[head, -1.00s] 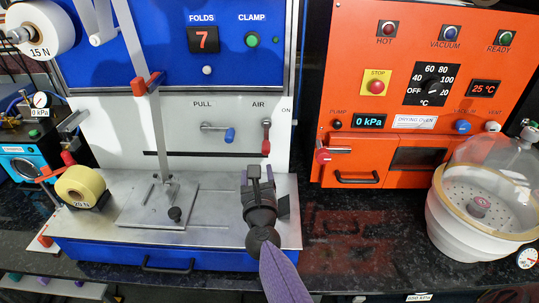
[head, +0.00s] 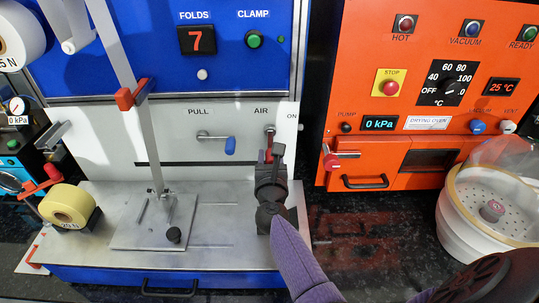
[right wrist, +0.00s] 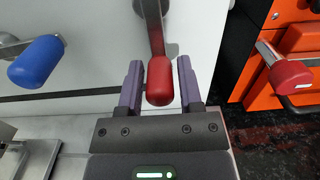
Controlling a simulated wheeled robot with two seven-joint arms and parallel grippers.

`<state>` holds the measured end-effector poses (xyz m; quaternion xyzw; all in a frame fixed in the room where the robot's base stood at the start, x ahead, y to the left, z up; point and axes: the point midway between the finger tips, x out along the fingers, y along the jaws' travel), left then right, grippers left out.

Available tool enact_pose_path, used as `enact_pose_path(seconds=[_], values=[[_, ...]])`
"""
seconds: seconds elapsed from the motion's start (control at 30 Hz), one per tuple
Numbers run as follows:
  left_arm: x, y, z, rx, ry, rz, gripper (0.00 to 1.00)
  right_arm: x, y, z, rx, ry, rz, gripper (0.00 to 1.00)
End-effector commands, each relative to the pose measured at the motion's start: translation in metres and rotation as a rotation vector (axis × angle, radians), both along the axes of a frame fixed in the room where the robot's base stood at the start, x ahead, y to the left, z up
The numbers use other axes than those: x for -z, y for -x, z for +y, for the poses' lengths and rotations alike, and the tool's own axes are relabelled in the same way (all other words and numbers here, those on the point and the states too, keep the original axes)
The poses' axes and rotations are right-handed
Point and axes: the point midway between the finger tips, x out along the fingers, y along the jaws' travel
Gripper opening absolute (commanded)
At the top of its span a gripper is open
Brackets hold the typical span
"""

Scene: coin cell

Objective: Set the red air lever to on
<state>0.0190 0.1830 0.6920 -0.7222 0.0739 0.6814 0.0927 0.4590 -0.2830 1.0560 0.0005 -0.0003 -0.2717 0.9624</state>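The red air lever (head: 269,131) hangs down from its pivot on the white panel, under the AIR label and left of the ON mark. In the right wrist view its red grip (right wrist: 159,82) points down between the two fingers, with a gap on each side. My right gripper (head: 271,152) is open around the grip and hides most of it in the head view. Its purple fingers also show in the right wrist view (right wrist: 159,88). My left gripper is not in view.
The blue PULL lever (head: 230,146) is left of the air lever. The orange drying oven (head: 350,110) with a red-ended handle (head: 331,161) stands to the right.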

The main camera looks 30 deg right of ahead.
Motion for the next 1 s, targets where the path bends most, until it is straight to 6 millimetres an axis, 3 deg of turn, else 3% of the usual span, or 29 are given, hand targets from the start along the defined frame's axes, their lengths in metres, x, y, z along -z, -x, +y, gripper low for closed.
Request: enact_pose_path(seconds=[0.03,0.2,0.67,1.0], values=[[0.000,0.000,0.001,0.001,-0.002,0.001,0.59,0.000,0.000,0.000,0.000,0.000,0.000,0.33],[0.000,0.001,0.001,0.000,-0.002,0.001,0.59,0.000,0.000,0.000,0.000,0.000,0.000,0.00],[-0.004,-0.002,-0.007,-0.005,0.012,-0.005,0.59,-0.001,0.002,-0.003,0.000,0.056,0.035,0.00],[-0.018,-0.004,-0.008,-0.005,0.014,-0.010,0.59,-0.005,0.009,-0.014,0.000,0.286,0.177,0.00]])
